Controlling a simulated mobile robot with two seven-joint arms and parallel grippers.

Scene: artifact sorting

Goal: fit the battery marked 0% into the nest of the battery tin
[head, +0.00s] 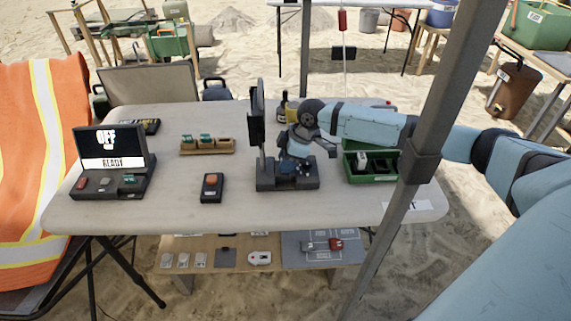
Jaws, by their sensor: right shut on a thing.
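My right gripper (287,166) points down over the dark base of a stand (266,184) with an upright frame, at the middle of the table. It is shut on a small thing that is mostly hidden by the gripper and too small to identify. No 0% mark can be read. A green box (354,179) with dark compartments and a few small pieces inside stands right of the gripper; I cannot tell for sure if it is the battery tin. My left gripper is out of view.
A grey pole (425,130) crosses in front of my right arm. The table's front middle is clear.

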